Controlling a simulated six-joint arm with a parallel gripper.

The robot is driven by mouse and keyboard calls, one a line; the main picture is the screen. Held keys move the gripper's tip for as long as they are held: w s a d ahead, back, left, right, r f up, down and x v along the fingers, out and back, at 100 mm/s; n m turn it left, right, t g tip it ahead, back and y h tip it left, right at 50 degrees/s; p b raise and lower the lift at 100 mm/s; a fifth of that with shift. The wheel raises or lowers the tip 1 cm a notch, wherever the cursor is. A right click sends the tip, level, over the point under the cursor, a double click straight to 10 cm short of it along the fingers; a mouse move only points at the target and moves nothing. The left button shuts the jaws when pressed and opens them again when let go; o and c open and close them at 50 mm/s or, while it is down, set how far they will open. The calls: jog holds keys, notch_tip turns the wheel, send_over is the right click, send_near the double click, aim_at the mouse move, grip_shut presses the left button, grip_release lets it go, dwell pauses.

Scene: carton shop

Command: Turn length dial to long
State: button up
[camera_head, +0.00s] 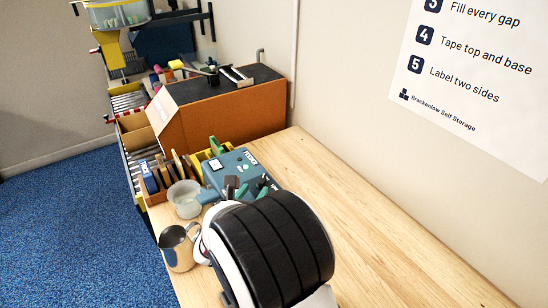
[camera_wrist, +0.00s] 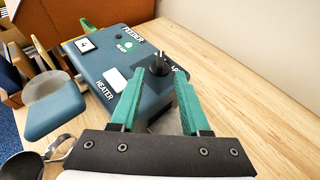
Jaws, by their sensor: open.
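The blue-grey machine box (camera_wrist: 110,62) stands on the wooden table. Its top carries FEEDER, READY and HEATER lettering, a green light and a white panel. A black dial (camera_wrist: 160,65) sits on its right part beside partly hidden lettering starting "LO". The dial's pointer direction is not clear. My gripper (camera_wrist: 160,84) has green fingers, open and empty, with one tip on each side of the near end of the dial in the picture; I cannot tell whether they touch it. In the head view the machine (camera_head: 222,168) is partly hidden behind my gripper (camera_head: 250,190).
A rack of upright pieces (camera_head: 172,168) lies beyond the bowl. The table right of the machine (camera_head: 390,240) is clear up to the wall.

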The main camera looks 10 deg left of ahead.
aim_at(262, 181)
jog(key=x, duration=0.7)
grip_shut()
